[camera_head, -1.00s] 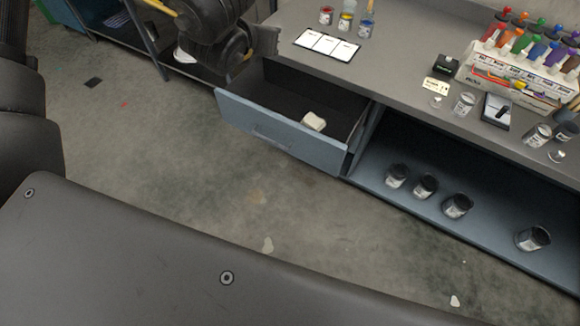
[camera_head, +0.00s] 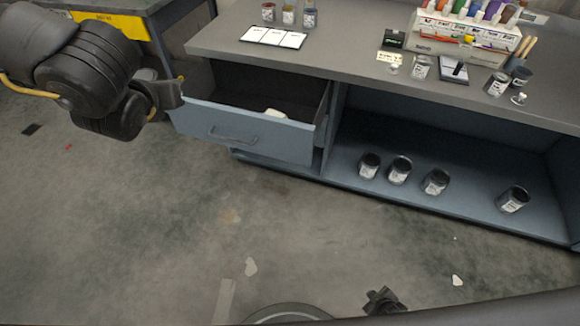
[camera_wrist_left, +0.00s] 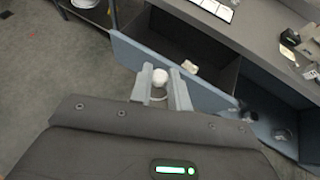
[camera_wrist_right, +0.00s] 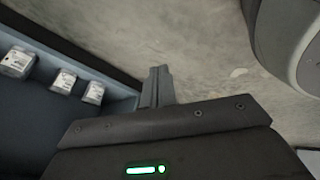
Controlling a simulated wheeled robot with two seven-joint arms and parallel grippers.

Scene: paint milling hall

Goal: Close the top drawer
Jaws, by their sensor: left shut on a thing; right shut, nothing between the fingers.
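The top drawer (camera_head: 245,132) stands open at the left of the grey-blue workbench, with a bar handle (camera_head: 232,136) on its front. A small whitish block (camera_head: 275,113) lies inside. My left gripper (camera_head: 178,92) is by the left end of the drawer front; in the left wrist view its fingers are shut on a small white round thing (camera_wrist_left: 160,77) with a thin loop below it, and the drawer front (camera_wrist_left: 205,94) lies beyond. Whether the fingers touch the drawer is unclear. My right gripper (camera_head: 383,298) is low, in front of the bench, shut and empty.
The benchtop (camera_head: 350,62) holds a white card (camera_head: 273,37), small jars and a paint bottle rack (camera_head: 462,40). Several dark-lidded cans (camera_head: 400,170) stand on the open lower shelf (camera_head: 450,212). The floor (camera_head: 190,215) before the drawer is clear.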

